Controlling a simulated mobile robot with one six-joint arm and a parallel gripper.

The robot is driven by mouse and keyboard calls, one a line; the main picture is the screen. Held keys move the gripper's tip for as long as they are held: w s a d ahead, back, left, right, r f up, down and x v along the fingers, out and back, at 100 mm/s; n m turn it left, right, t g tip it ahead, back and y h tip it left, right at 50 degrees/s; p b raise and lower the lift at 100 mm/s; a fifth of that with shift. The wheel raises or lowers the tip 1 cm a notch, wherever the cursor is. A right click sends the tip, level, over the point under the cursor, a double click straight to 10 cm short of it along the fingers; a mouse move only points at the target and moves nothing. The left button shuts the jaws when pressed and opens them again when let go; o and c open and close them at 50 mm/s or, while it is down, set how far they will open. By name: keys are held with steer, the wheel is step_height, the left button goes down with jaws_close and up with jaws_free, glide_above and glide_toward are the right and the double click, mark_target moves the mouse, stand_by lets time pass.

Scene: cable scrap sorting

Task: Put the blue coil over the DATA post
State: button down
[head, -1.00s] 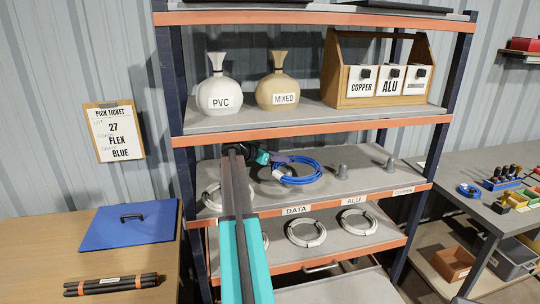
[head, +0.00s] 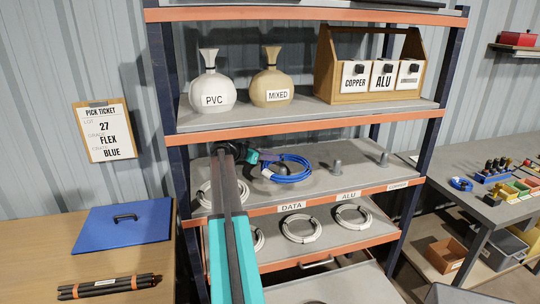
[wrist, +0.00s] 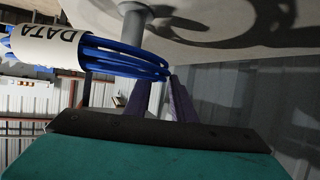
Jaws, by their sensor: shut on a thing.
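The blue coil (head: 287,169) is held by my gripper (head: 264,157) over the middle shelf (head: 320,185), behind the DATA label (head: 291,208). In the wrist view my gripper (wrist: 157,90) is shut on the strands of the blue coil (wrist: 120,57), with a white DATA tag (wrist: 45,42) on it. A grey post (wrist: 135,22) there passes behind or through the coil; I cannot tell which. In the head view no post shows clearly at the coil.
A white coil (head: 205,193) lies on the middle shelf at left, partly behind my arm. More white coils (head: 300,228) lie on the shelf below. The upper shelf (head: 210,118) with sacks and a wooden box is above. A side table (head: 500,215) stands at right.

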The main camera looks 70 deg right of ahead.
steer(key=shift+f+p, duration=0.5)
steer(key=shift+f, duration=1.9)
steer(key=shift+w+a+b, duration=0.1)
steer(key=shift+b, duration=0.7)
steer(key=shift+f+b, duration=0.6)
steer(key=shift+b, duration=0.45)
steer(key=c, duration=1.4)
jaws_free()
steer(key=shift+r, duration=0.1)
